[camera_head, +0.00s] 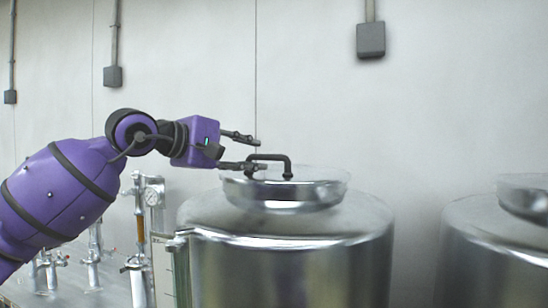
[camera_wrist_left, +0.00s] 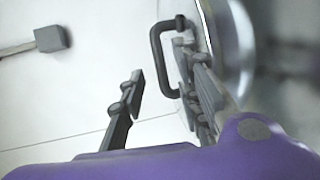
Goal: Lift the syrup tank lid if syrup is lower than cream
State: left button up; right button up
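A steel tank (camera_head: 290,265) stands at the centre of the head view. A second tank (camera_head: 495,255) is cut off at the right. I see no labels naming syrup or cream. My right gripper is out of view.
Grey boxes (camera_head: 371,40) hang on the wall.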

aim_at(266, 156)
pick_arm(q)
jog(key=shift+w+d+r, duration=0.15)
jog(key=shift+w+d, duration=0.15)
jog(key=shift+d, duration=0.15)
jog(key=x, duration=0.5)
jog(key=shift+w+d+p, duration=0.1)
jog(key=shift+w+p, duration=0.1)
jog(key=shift+p, duration=0.2)
jog(key=shift+f, duration=0.25)
grip_shut()
